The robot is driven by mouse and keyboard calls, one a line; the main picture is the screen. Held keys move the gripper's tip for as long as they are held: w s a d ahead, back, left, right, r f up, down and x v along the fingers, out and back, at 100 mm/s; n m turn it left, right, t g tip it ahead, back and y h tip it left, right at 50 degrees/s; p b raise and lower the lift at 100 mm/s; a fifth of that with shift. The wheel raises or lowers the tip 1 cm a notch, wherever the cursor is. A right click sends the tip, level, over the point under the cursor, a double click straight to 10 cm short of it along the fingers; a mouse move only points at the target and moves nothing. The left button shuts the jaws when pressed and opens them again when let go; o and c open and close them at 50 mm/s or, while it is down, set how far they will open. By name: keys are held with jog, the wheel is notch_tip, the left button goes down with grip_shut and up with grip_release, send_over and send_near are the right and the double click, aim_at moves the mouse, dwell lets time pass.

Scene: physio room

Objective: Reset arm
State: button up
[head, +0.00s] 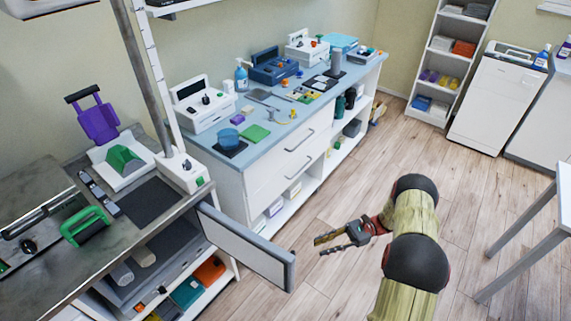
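My gripper (334,243) hangs in the air over the wooden floor, right of the open cabinet door. It points left, and its two fingers look apart with nothing between them. My arm comes up from the bottom right, with dark joints and pale yellow-brown links. The gripper touches nothing that I can see.
The open cabinet door (247,248) juts out left of my gripper. Behind it is a white drawer unit with a blue-grey top (205,142) crowded with small items. A grey bench (40,190) is at left, a white table leg (515,265) at right. Floor (340,190) between is clear.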

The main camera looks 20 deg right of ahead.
jog(key=s+a+f+n+g+h, duration=0.1)
jog(key=s+f+n+g+h, duration=0.15)
jog(key=s+h, duration=0.35)
jog(key=s+a+r+n+h, duration=0.15)
jog(key=r+n+h, duration=0.35)
jog(key=r, duration=0.7)
jog(key=s+a+r+n+h, duration=0.1)
jog(key=s+r+n+h, duration=0.3)
jog(key=r, duration=0.7)
jog(key=s+a+r+n+t+h, duration=0.1)
jog(key=s+a+r+n+t, duration=0.2)
jog(key=r, duration=0.6)
jog(key=s+a+r+n+t+h, duration=0.2)
jog(key=a+r+t, duration=0.3)
jog(key=r, duration=0.5)
jog(key=s+a+n, duration=0.1)
jog(key=a, duration=0.1)
jog(key=shift+a+r+p, duration=0.2)
jog(key=shift+a+p, duration=0.1)
jog(key=shift+p, duration=0.05)
jog(key=shift+a+n+t, duration=0.15)
jog(key=shift+n+t, duration=0.1)
